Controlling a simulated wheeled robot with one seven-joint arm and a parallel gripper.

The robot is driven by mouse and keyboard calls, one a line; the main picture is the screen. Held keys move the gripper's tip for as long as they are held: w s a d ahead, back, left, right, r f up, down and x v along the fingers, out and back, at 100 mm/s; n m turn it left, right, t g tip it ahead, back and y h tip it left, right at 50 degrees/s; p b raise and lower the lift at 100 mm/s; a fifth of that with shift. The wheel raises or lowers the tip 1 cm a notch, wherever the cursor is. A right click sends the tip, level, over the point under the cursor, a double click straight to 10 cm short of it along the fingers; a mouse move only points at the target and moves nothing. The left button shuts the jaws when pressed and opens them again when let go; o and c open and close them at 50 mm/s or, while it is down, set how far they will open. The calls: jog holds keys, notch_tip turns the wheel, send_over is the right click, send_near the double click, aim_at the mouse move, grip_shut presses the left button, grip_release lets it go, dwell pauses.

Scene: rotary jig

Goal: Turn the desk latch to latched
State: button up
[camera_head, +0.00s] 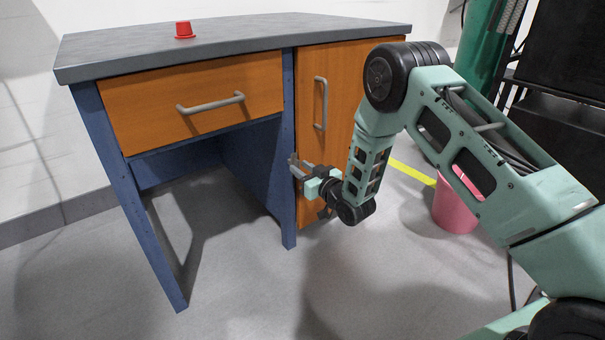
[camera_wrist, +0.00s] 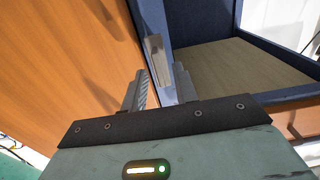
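The desk (camera_head: 190,45) has a grey top, blue frame, an orange drawer (camera_head: 180,95) and an orange door (camera_head: 345,70). The latch, a small pale grey bar (camera_wrist: 157,60), shows in the wrist view at the blue post beside the door's edge. My gripper (camera_head: 297,166) is at the door's left edge near the blue post. In the wrist view my gripper (camera_wrist: 160,86) has its two fingers apart, with the latch bar just beyond and between the fingertips. I cannot tell whether they touch it. In the head view the latch is hard to separate from the fingers.
A red knob-like object (camera_head: 184,30) stands on the desk top. The drawer handle (camera_head: 212,104) and upright door handle (camera_head: 320,103) stick out. A pink bin (camera_head: 456,205) stands on the floor right of the desk. The floor in front is clear.

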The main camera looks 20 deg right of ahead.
jog(key=shift+w, duration=0.2)
jog(key=shift+c, duration=0.3)
grip_shut()
jog(key=shift+m+p, duration=0.3)
jog(key=shift+m, duration=0.1)
jog(key=m+p, duration=0.2)
jog(key=m, duration=0.3)
jog(key=m+p, duration=0.2)
jog(key=m, duration=0.4)
jog(key=m+p, duration=0.2)
jog(key=m, duration=0.3)
jog(key=shift+d+f+m, duration=0.15)
jog(key=shift+f+m, duration=0.2)
jog(key=shift+m, duration=0.35)
